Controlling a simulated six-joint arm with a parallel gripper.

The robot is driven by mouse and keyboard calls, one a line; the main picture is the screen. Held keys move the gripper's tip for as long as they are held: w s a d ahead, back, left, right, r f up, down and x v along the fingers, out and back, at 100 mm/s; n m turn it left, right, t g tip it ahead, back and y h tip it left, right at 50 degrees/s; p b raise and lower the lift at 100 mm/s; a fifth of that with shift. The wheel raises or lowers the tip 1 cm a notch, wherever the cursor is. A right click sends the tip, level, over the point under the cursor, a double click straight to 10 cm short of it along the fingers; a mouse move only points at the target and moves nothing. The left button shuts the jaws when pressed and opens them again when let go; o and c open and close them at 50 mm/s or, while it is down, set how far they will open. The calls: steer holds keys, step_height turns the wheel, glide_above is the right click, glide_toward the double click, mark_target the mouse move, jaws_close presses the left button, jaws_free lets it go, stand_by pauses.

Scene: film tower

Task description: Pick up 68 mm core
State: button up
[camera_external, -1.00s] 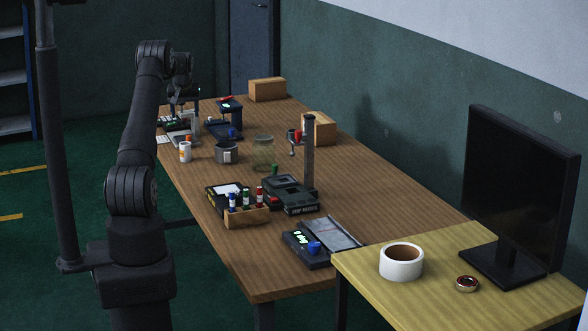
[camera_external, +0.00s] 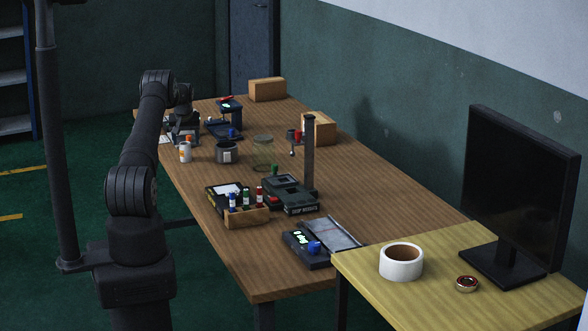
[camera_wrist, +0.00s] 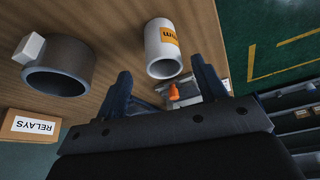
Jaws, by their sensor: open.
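A white core (camera_wrist: 160,35) with an orange label stands on the wooden bench in the wrist view. Its label shows "mm", but I cannot read the number. It is also the small white cylinder (camera_external: 185,153) near the bench's left edge in the external view. My gripper (camera_wrist: 162,72) is open and empty, with the core ahead of and between its two fingers, apart from both. In the external view my gripper (camera_external: 184,134) is by the bench's left edge, just behind the core, and its fingers are hard to make out.
A wider grey cylinder (camera_wrist: 62,70) with a pale tag stands left of the core in the wrist view, near a RELAYS label (camera_wrist: 32,126). A glass jar (camera_external: 263,153) stands farther right. A small orange-topped object (camera_wrist: 174,93) lies near my right finger.

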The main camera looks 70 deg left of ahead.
mark_target(185, 147)
steer(key=shift+s+x, duration=0.15)
steer(key=shift+x, duration=0.95)
steer(key=shift+s+x, duration=0.1)
steer(key=shift+x, duration=1)
steer(key=shift+d+f, duration=0.1)
steer(key=c, duration=1.1)
steer(key=shift+o, duration=0.2)
